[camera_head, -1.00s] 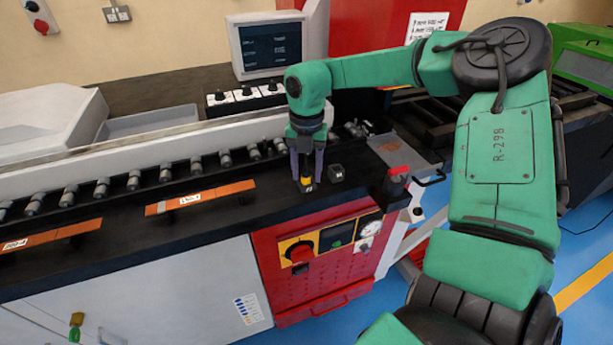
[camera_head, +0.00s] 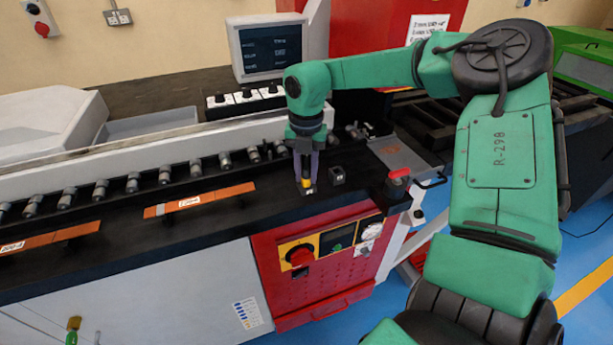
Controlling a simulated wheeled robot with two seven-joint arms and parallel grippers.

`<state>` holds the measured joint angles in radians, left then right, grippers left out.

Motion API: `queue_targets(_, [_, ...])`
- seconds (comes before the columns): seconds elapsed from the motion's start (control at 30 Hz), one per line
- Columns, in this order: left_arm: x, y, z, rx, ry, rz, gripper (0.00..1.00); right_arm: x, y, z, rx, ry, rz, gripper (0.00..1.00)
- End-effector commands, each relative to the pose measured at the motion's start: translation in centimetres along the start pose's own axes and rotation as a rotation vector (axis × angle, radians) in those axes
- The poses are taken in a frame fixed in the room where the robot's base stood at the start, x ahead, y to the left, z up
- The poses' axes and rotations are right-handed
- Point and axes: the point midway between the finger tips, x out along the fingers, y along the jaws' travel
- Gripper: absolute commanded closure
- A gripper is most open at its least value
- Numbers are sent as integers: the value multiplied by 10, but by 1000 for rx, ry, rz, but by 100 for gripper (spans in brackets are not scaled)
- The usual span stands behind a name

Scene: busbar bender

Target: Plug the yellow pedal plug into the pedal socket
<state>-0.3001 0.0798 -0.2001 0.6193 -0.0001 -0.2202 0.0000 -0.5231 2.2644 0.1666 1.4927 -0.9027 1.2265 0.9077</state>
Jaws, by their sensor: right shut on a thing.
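The yellow pedal plug (camera_head: 307,185) is small and upright, low over the dark bench top, just left of a small dark block. My right gripper (camera_head: 306,178) points straight down and is shut on the plug. Its fingers cover the plug's upper part. A small pale patch shows at the plug's foot; I cannot tell whether the plug touches the bench or sits in a holder. The small dark block (camera_head: 337,175) stands apart on the right; I cannot tell whether it is the pedal socket. My left gripper is out of view.
A row of rollers (camera_head: 164,175) and orange labelled strips (camera_head: 200,200) lie to the left. A red-topped lever (camera_head: 399,175) and a grey plate (camera_head: 402,154) are to the right. A monitor (camera_head: 270,48) stands behind. The red front panel (camera_head: 325,275) carries a knob and gauge.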

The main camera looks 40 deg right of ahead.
Motion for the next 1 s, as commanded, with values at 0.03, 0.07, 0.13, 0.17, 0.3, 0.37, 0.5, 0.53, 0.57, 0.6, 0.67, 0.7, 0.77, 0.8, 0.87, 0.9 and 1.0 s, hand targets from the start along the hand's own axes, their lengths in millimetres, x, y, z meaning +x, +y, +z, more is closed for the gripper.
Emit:
queue_targets(0.03, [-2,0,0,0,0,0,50,-4,0,0,0,-1,1,100])
queue_targets(0.07, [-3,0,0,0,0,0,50,-5,0,0,0,-1,1,100])
queue_targets(0.13, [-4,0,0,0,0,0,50,-8,0,0,0,-1,0,100])
queue_targets(0.17, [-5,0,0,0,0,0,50,-9,0,0,0,-1,0,100])
queue_targets(0.3, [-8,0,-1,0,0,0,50,-14,0,0,0,-1,0,100])
queue_targets(0.37, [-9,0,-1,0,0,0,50,-16,0,0,0,-1,0,100])
queue_targets(0.5, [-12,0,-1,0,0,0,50,-21,0,0,0,-2,1,100])
queue_targets(0.53, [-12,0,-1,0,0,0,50,-22,0,0,0,-2,1,100])
queue_targets(0.57, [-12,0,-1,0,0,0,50,-23,0,0,0,-2,1,100])
queue_targets(0.6, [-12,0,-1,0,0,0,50,-23,0,0,0,-2,0,100])
queue_targets(0.67, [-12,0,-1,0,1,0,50,-23,0,0,0,-2,0,100])
queue_targets(0.7, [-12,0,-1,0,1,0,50,-22,0,0,0,-2,0,100])
queue_targets(0.77, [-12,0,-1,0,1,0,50,-22,0,0,0,-2,0,100])
queue_targets(0.8, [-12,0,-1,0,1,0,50,-22,0,0,0,-2,0,100])
queue_targets(0.87, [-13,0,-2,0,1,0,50,-24,0,0,0,-2,0,100])
queue_targets(0.9, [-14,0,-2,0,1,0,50,-26,0,0,0,-2,0,100])
queue_targets(1.0, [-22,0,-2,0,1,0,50,-38,0,0,0,-3,0,100])
